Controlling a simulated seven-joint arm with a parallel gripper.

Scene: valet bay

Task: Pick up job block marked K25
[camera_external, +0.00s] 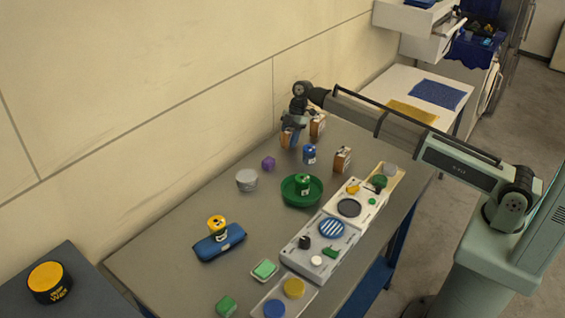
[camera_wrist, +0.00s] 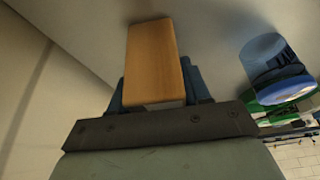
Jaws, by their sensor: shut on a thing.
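My gripper (camera_external: 291,126) is at the far end of the table near the wall, pointing down. It is shut on a wooden block (camera_external: 287,140). In the wrist view the orange-brown block (camera_wrist: 153,55) stands between the two blue fingers (camera_wrist: 160,92). Its marking is not readable, so I cannot tell whether it is K25, nor whether it is clear of the table. A second block (camera_external: 318,126), brown with a pale face, stands just right of my gripper. A third similar block (camera_external: 343,159) stands further right; its marking is too small to read.
A blue can (camera_external: 309,154) stands close in front of my gripper. It also shows in the wrist view (camera_wrist: 265,55). A green dish (camera_external: 298,201) holds a green can (camera_external: 304,185). A purple piece (camera_external: 268,163) and a grey tin (camera_external: 246,180) are nearby. The wall is close behind.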

